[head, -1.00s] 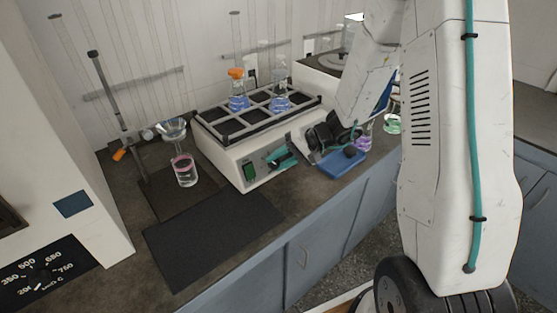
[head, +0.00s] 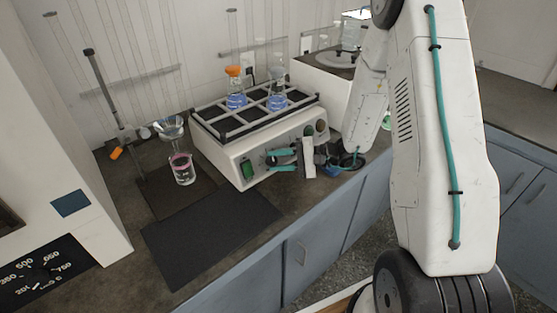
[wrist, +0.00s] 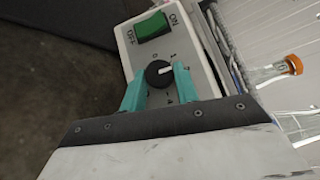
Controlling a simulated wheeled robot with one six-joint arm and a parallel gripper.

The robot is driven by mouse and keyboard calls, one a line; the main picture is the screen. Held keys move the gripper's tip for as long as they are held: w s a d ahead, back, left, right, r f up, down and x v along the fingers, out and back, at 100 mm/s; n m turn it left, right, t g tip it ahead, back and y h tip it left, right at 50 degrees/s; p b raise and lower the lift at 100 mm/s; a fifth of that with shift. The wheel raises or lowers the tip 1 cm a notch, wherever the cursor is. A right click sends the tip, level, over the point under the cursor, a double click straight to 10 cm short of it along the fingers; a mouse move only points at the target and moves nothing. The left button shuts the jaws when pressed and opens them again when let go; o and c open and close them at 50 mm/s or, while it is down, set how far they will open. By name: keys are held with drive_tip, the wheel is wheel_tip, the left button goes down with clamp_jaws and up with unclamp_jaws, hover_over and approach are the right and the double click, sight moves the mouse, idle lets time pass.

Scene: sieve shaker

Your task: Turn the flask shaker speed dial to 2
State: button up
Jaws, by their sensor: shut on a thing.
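The flask shaker (head: 225,153) is a white box on the bench with a rack on top. Its black speed dial (wrist: 158,73) is on the front panel, beside the green on/off switch (wrist: 150,27); the switch also shows in the head view (head: 247,170). My gripper (wrist: 159,72) has its two teal fingers on opposite sides of the dial and is shut on it. In the head view, my gripper (head: 271,158) reaches the panel from the right and covers the dial. The dial's white mark points right in the wrist view, near the small scale numbers; the exact number is unclear.
Flasks of blue liquid (head: 236,101) stand in the shaker rack. A dark mat (head: 210,235) lies clear in front. A blue thing (head: 331,170) is partly hidden behind my gripper.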

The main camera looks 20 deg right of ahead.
drive_tip(key=shift+s, duration=0.1)
idle(0.3)
drive_tip(key=o, duration=1)
drive_tip(key=shift+c, duration=0.2)
drive_tip(key=v, duration=0.7)
drive_tip(key=shift+s+d, duration=0.1)
drive_tip(key=shift+d, duration=0.25)
